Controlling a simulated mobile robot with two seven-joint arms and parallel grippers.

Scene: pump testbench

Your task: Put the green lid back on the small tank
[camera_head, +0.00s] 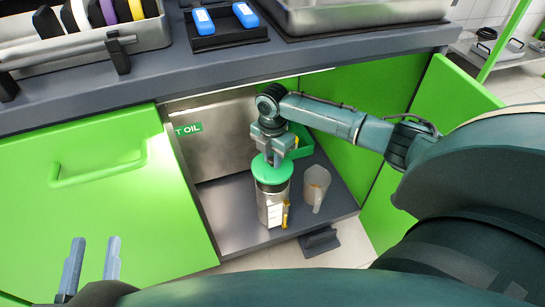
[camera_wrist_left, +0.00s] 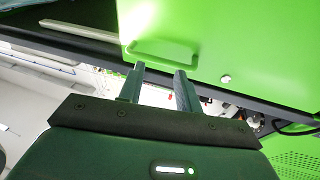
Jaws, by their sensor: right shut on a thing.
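The green lid (camera_head: 272,170) is at the top of the small tank (camera_head: 271,205), a steel cylinder with a white label on the cabinet shelf. My right gripper (camera_head: 274,157) is shut on the green lid from above. The lid looks slightly tilted, and I cannot tell whether it is seated on the tank's rim. My left gripper (camera_head: 90,262) is open and empty at the lower left, in front of the green cabinet door. It also shows in the left wrist view (camera_wrist_left: 159,82), with its fingers apart below the door handle.
A clear jug (camera_head: 315,187) stands right of the tank on the shelf (camera_head: 232,213).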

